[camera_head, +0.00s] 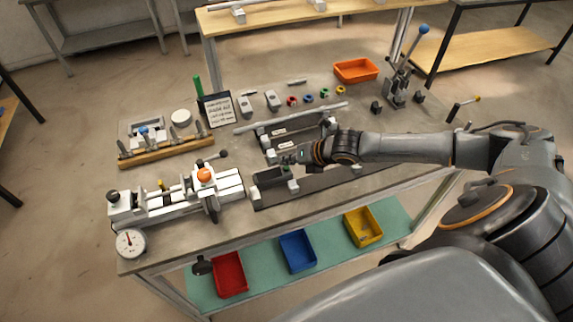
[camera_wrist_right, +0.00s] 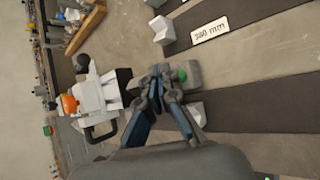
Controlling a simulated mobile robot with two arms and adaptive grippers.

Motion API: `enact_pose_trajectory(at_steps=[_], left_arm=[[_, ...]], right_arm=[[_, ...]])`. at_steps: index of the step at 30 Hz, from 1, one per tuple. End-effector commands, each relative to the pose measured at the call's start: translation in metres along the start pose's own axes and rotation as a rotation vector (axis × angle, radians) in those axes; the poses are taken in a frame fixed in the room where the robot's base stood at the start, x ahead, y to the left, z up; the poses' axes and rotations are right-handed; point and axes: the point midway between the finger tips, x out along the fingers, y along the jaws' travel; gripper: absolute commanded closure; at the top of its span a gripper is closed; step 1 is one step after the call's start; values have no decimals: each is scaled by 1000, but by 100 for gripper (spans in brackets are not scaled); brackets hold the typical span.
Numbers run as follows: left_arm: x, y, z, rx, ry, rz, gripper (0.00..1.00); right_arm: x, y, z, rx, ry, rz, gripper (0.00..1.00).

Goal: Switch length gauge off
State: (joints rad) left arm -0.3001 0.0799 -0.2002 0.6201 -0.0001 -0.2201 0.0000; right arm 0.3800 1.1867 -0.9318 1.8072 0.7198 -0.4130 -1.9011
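In the wrist view a grey block with a green spot (camera_wrist_right: 190,76) sits just beyond my right fingertips; this seems to be the same gauge. My right gripper (camera_head: 289,160) is low over it, its fingers pointing left. In the wrist view the right fingertips (camera_wrist_right: 157,76) are close together with nothing visible between them. Whether they touch the gauge I cannot tell. My left gripper does not show.
A white clamp fixture with an orange knob (camera_head: 204,175) stands left of the gauge. A dial gauge (camera_head: 130,242) is at the front left corner. A label reading 380 mm (camera_wrist_right: 210,30) lies on the neighbouring strip. Red (camera_head: 230,274), blue and yellow bins stand on the lower shelf.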

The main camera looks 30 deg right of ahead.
Motion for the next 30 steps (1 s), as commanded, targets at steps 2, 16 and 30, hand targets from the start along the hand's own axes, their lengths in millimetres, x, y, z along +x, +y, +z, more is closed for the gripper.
enact_pose_trajectory(at_steps=[2,16,30], left_arm=[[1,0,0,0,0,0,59],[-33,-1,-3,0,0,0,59],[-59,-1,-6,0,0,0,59]], right_arm=[[0,-1,0,0,0,-1,100],[-23,15,17,0,0,-5,100],[-42,28,30,0,1,-5,100]])
